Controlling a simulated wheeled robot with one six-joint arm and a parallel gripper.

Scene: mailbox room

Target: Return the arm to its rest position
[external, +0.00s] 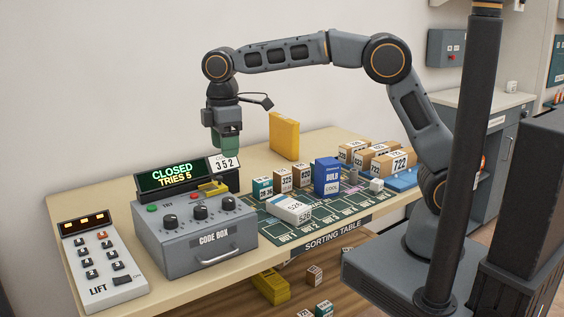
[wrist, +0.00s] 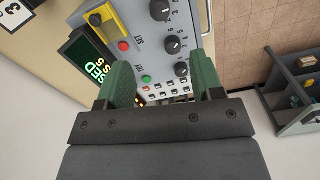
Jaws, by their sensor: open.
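My arm is stretched out to the left over the sorting table (external: 110,206) in the external view. My gripper (external: 226,150) hangs down just behind the code box (external: 195,242), above its display (external: 172,177), which reads "CLOSED TRIES 5". In the wrist view the two green fingers of my gripper (wrist: 161,85) are spread apart with nothing held between them. The code box (wrist: 165,20) shows beyond the fingers with its knobs, a green button and a red button. A card reading 352 (external: 223,163) stands right below my gripper in the external view.
A lift panel (external: 103,262) stands left of the code box. A yellow block (external: 284,136), a blue "BULB" box (external: 327,177), a white box (external: 289,209) and several parcels (external: 399,161) stand on the table to the right. A yellow item (external: 271,286) and small boxes lie below the table.

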